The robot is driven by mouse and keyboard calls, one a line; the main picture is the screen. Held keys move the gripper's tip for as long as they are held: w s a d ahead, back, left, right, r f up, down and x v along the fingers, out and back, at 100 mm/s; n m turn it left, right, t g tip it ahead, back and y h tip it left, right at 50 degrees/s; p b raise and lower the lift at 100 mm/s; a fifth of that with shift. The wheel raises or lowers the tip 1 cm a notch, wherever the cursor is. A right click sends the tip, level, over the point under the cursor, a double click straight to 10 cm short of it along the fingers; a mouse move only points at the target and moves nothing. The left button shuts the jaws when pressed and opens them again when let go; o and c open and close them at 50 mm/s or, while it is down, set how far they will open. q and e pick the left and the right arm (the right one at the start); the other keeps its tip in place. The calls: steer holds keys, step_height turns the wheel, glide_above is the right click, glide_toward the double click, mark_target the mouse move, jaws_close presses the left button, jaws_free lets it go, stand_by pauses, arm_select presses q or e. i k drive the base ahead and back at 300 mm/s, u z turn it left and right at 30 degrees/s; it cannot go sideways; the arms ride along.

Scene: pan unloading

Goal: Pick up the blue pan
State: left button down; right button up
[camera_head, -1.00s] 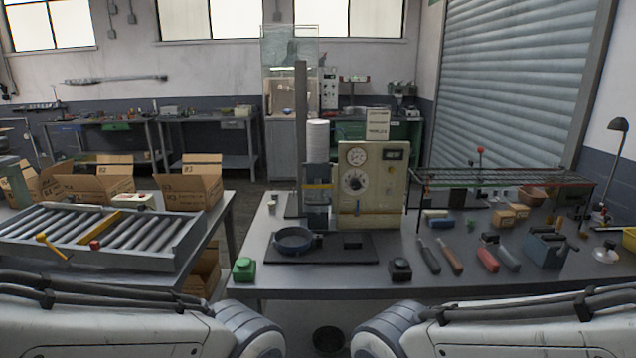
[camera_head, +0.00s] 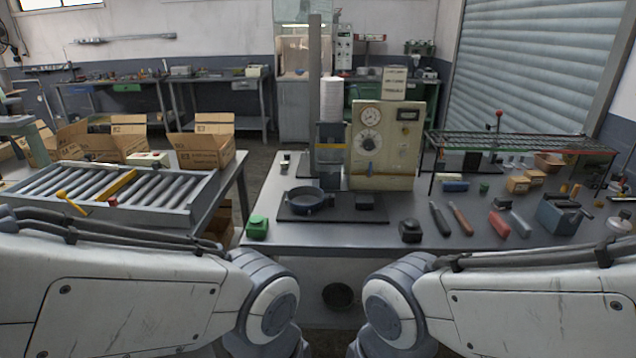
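The dark blue pan (camera_head: 308,203) sits on a flat black plate (camera_head: 350,215) on the workbench. It stands in front of a vertical column and to the left of the cream machine (camera_head: 384,145) with dials. Its handle is not clear to see; a small dark block lies to its right on the plate. My two arms come in low from the left and right, well in front of the bench and apart from the pan. Neither gripper shows in the picture.
A green button box (camera_head: 257,228) and a black button box (camera_head: 410,231) stand near the bench's front edge. Several hand tools lie at the right, below a wire rack (camera_head: 520,146). A roller conveyor (camera_head: 120,190) with open cardboard boxes (camera_head: 205,146) behind it is at the left.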

mark_target(304, 197)
steer(key=u, duration=0.55)
steer(key=i, duration=1.6)
